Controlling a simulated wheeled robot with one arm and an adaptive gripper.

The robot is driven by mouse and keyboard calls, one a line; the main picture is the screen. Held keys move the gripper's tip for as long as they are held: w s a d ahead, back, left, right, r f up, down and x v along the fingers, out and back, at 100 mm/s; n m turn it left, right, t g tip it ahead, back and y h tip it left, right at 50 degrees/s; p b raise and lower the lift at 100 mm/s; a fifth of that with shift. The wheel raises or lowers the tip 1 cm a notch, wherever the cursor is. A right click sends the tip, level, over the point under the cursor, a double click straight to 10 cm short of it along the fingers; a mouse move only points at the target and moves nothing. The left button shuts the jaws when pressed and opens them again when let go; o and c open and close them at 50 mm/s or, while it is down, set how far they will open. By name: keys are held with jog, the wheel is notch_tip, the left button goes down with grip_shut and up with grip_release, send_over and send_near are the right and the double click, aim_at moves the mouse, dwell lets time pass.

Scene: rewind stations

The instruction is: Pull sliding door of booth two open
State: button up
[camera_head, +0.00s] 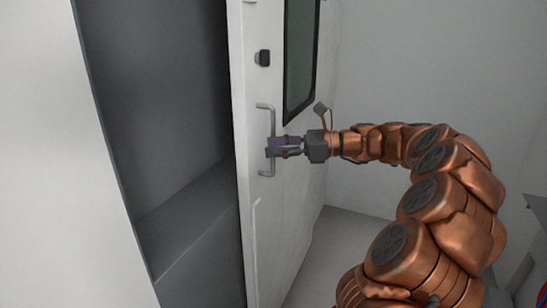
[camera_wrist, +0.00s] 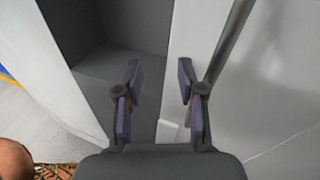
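The white sliding door (camera_head: 285,200) has a dark window and a vertical bar handle (camera_head: 271,168) near its left edge. The door stands partly open, with a wide gap to its left showing the grey booth interior (camera_head: 180,190). My gripper (camera_head: 270,147) is at the handle's middle height. In the wrist view my gripper (camera_wrist: 160,72) has its fingers apart with nothing between them. The handle bar (camera_wrist: 232,35) runs down beside the right finger, outside the gap; whether they touch cannot be told.
A white wall panel (camera_head: 60,150) borders the opening on the left. A small black fitting (camera_head: 263,58) sits on the door above the handle. Pale floor (camera_head: 345,235) shows to the right of the door, with a plain wall (camera_head: 430,60) behind.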

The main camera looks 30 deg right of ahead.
jog(key=d+f+m+t+b, duration=0.1)
jog(key=d+m+t, duration=0.2)
jog(key=d, duration=0.5)
jog(key=x, duration=0.7)
jog(key=shift+a+f+h, duration=0.25)
jog(key=shift+a+h, duration=0.15)
jog(key=shift+a, duration=0.05)
grip_shut()
